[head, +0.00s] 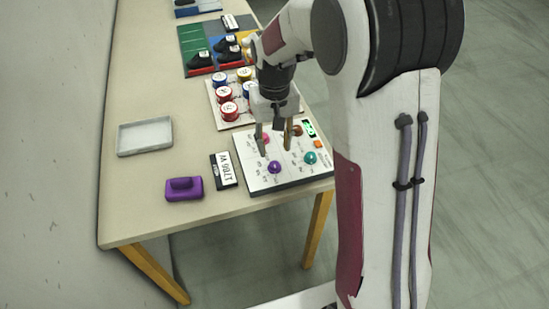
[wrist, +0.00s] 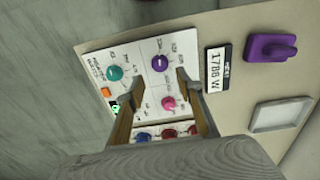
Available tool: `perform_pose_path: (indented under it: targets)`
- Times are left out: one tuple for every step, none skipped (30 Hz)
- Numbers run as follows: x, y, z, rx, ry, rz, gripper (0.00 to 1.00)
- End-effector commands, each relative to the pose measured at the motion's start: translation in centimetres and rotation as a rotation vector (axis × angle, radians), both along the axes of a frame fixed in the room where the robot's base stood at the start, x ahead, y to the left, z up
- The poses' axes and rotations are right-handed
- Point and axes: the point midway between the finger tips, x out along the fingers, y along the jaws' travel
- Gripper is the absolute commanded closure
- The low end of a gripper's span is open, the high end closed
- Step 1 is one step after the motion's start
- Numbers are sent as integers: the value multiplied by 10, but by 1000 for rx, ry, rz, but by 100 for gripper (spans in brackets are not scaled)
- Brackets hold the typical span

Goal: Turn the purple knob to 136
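The purple knob (head: 274,167) is on the near left part of a white control panel (head: 258,185). It also shows in the wrist view (wrist: 160,63), with a ring of small marks too small to read. My gripper (head: 275,148) hangs above the panel, fingers pointing down, open and empty. In the wrist view the fingertips (wrist: 158,82) are spread wide, with the purple knob beyond and roughly between them, not visibly touched. A pink knob (wrist: 168,103) and a teal knob (wrist: 114,73) are on the same panel. An orange-brown knob (head: 297,130) is partly hidden by a finger.
A small green display (head: 310,128) and orange button (head: 318,144) are at the panel's right. A black-and-white label reading 1786 W (wrist: 217,70) lies beside the panel. A purple handled block (head: 184,188), grey tray (head: 145,137) and rack of round containers (head: 226,94) are nearby.

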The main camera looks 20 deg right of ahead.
Motion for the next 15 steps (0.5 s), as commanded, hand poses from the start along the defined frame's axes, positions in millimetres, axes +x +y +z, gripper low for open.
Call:
perform_pose_path:
  targets:
    - [-1, 0, -6, 0, 4, 0, 64]
    - [-1, 0, -9, 0, 5, 0, 64]
    - [-1, 0, -13, 0, 3, 0, 64]
    - [-1, 0, -16, 0, 3, 0, 64]
    - [-1, 0, -20, 0, 4, 0, 64]
    - [-1, 0, -25, 0, 4, 0, 64]
    - [-1, 0, -29, 0, 4, 0, 64]
    - [-1, 0, -32, 0, 4, 0, 64]
    - [-1, 0, -37, 0, 3, 0, 64]
    - [-1, 0, -40, 0, 4, 0, 64]
    - [-1, 0, -44, 0, 4, 0, 64]
    - [-1, 0, -48, 0, 3, 0, 64]
    - [-1, 0, -50, 0, 2, 0, 64]
    - [-1, 0, -53, 0, 2, 0, 64]
    - [-1, 0, -56, 0, 2, 0, 64]
